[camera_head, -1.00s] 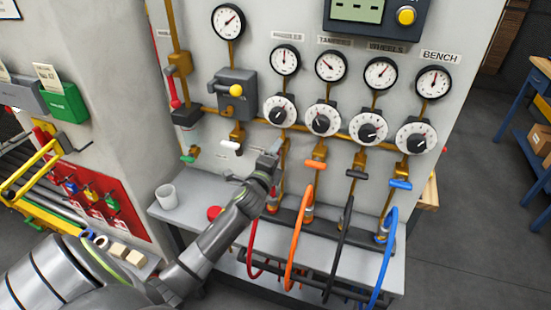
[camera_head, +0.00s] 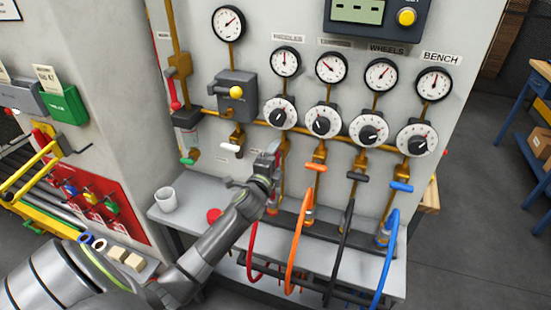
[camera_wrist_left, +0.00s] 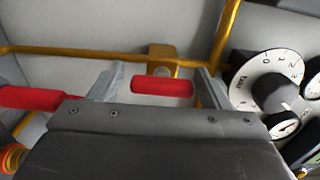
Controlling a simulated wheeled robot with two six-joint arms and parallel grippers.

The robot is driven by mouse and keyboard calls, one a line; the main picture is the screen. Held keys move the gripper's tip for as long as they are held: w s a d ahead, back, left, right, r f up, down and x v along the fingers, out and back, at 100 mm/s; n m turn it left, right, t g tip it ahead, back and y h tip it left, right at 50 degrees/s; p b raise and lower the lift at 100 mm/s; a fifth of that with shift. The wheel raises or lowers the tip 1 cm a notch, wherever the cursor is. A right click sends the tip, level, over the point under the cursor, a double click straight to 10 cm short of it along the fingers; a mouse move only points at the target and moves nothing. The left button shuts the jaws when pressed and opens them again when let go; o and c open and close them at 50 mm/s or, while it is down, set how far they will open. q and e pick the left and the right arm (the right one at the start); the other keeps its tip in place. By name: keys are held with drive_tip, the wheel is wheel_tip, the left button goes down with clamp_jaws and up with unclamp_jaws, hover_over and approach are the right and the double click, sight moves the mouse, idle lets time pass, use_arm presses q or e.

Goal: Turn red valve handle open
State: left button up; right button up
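The red valve handle (camera_wrist_left: 163,86) shows in the left wrist view as a short horizontal red bar in front of a brass fitting. My left gripper (camera_wrist_left: 157,82) is open. Its two fingers stand on either side of the handle, with the right finger close to the handle's right end; I cannot tell whether they touch. In the head view my left gripper (camera_head: 268,160) is at the panel, at the leftmost of the hose valves, and hides the handle there. The red hose (camera_head: 252,245) hangs below it. My right gripper is not in view.
Orange (camera_head: 316,168), black (camera_head: 357,176) and blue (camera_head: 401,186) valve handles sit to the right. Round dials (camera_head: 279,112) are above. Another red bar (camera_wrist_left: 38,98) lies left of the fingers. A cup (camera_head: 166,199) stands on the grey bench (camera_head: 190,214).

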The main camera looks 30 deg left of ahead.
use_arm(q)
drive_tip(key=shift+o, duration=0.6)
drive_tip(key=b+v, duration=0.2)
drive_tip(key=v, duration=1.5)
drive_tip(key=shift+s+b, duration=0.25)
drive_tip(key=shift+b, duration=0.05)
drive_tip(key=shift+a, duration=0.1)
